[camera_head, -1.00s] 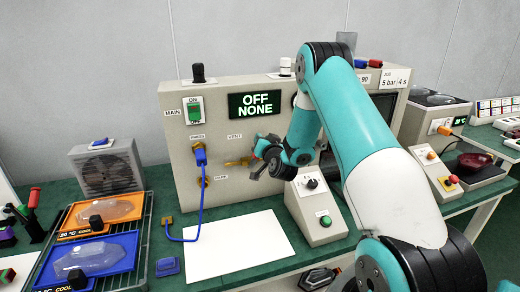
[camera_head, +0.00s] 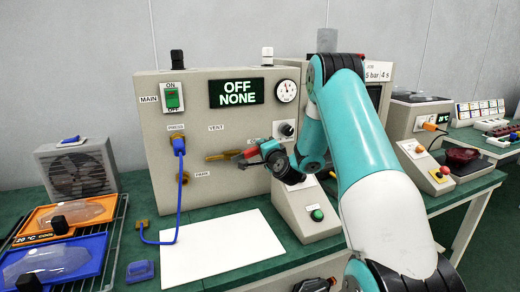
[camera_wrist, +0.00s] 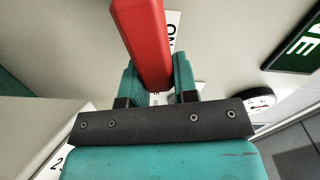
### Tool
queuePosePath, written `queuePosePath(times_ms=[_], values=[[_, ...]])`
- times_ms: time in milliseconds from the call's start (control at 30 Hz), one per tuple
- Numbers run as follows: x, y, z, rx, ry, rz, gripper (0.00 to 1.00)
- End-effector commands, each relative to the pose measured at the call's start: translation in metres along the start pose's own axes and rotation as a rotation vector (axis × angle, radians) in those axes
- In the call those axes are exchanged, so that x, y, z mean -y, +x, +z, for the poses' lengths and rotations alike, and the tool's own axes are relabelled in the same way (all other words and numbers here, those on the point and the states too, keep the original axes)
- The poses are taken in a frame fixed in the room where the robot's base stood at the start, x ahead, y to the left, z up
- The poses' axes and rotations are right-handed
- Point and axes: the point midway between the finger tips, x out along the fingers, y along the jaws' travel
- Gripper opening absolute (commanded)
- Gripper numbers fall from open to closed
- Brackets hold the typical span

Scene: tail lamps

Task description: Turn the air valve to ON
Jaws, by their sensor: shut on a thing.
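The air valve's red handle (camera_wrist: 148,42) sits between my gripper's two teal fingers in the wrist view, and my gripper (camera_wrist: 158,85) is shut on it. In the head view my gripper (camera_head: 252,160) is at the panel front, with a bit of red handle (camera_head: 250,152) showing at its fingers. Brass fittings (camera_head: 222,156) lie just left of it, below the VENT label. A white label (camera_wrist: 173,32) partly hidden behind the handle shows letters like "ON". The valve's body is largely hidden by my gripper.
The grey panel (camera_head: 210,180) has a display (camera_head: 236,92) reading OFF NONE, a MAIN switch (camera_head: 172,97), a gauge (camera_head: 287,91) and a blue hose (camera_head: 179,190). A sloped control box (camera_head: 310,212) stands close below my arm. A white sheet (camera_head: 222,247) lies on the bench in front.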

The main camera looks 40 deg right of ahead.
Motion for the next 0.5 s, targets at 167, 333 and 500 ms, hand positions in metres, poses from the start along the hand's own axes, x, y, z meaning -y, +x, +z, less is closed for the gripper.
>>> queuePosePath(times_ms=[167,333,500], values=[[-0.017,-0.001,0.002,0.002,0.123,0.006,0.00],[-0.024,-0.001,0.004,0.002,0.208,0.006,0.00],[-0.029,-0.001,0.005,0.002,0.256,0.006,0.00]])
